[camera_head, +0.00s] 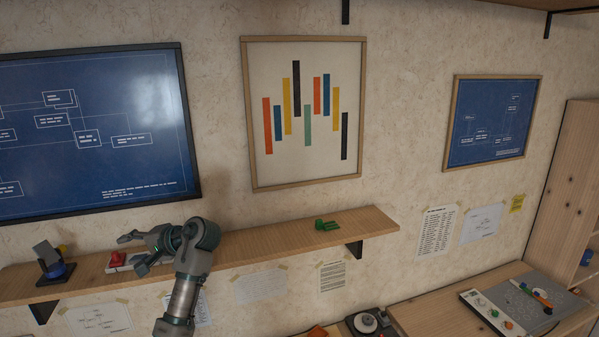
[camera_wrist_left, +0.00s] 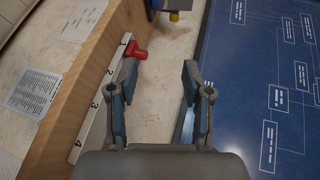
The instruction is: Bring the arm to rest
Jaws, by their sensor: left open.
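My left arm reaches up from the bottom in the head view. My left gripper (camera_head: 134,253) is open in front of the wooden shelf (camera_head: 290,236). In the left wrist view its two fingers (camera_wrist_left: 160,82) stand apart with nothing between them. Near the left fingertip is a red knob (camera_wrist_left: 135,51) by a white strip numbered at least 2 to 4 (camera_wrist_left: 97,115) on the shelf's edge. The red and white thing (camera_head: 117,259) also shows beside the gripper in the head view, partly hidden. My right gripper is not in view.
A dark stand with a blue part (camera_head: 52,268) is on the shelf's left end. A green object (camera_head: 326,225) lies farther right on the shelf. A framed blueprint (camera_head: 100,140) hangs above. A wooden desk (camera_head: 430,315) with a panel is at lower right.

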